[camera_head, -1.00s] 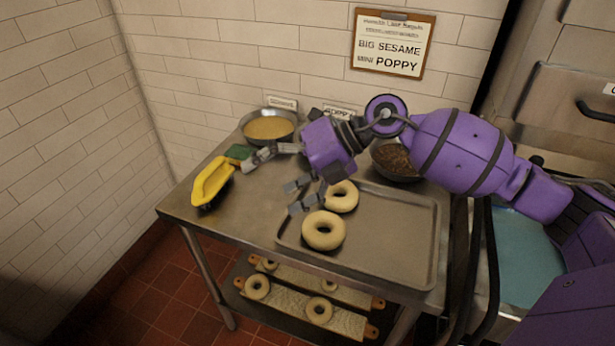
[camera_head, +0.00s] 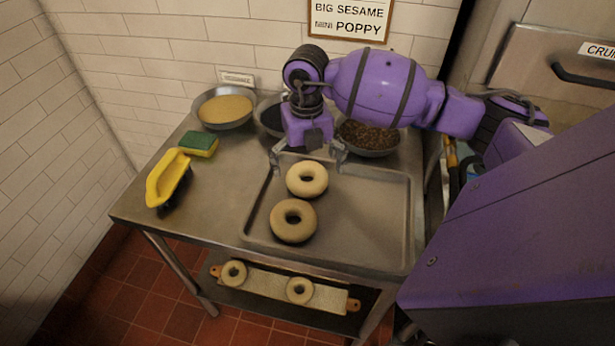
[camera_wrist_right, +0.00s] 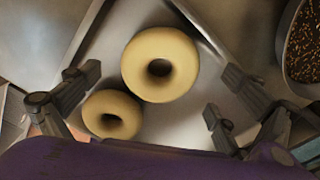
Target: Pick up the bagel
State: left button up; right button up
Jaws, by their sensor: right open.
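Two pale bagels lie on the metal tray (camera_head: 370,215): a rear bagel (camera_head: 307,179) and a front bagel (camera_head: 293,220). My right gripper (camera_head: 309,165) is open and empty, above the tray's back edge by the rear bagel, its fingers pointing down. In the right wrist view both bagels show between the spread fingers of my right gripper (camera_wrist_right: 160,90): a larger-looking bagel (camera_wrist_right: 160,65) near the middle and a smaller-looking bagel (camera_wrist_right: 111,115) at lower left. Neither is visibly touched. My left gripper is not in view.
Bowls of pale seeds (camera_head: 224,108) and dark mixed topping (camera_head: 369,138) stand at the back, a dark bowl (camera_head: 272,118) between them. A sponge (camera_head: 198,144) and a yellow tool (camera_head: 168,178) lie at left. A lower shelf holds a board (camera_head: 275,288) with bagels.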

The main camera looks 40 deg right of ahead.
jog(key=shift+a+f, duration=0.1)
jog(key=shift+f, duration=1.25)
jog(key=c, duration=1.3)
jog(key=shift+o, duration=0.2)
jog(key=shift+r, duration=0.1)
jog(key=shift+r, duration=0.5)
notch_tip(320, 180, up, 2)
jog(key=shift+r, duration=0.2)
jog(key=s+a+r, duration=0.1)
jog(key=s+r, duration=0.1)
jog(key=r, duration=0.1)
jog(key=s+a+r, duration=0.1)
jog(key=s+r, duration=0.1)
jog(key=shift+a+r, duration=0.25)
jog(key=shift+a, duration=0.1)
jog(key=s+a+r, duration=0.4)
jog(key=s+a, duration=0.1)
jog(key=s, duration=0.2)
jog(key=shift+s+a, duration=0.15)
jog(key=shift+s, duration=0.15)
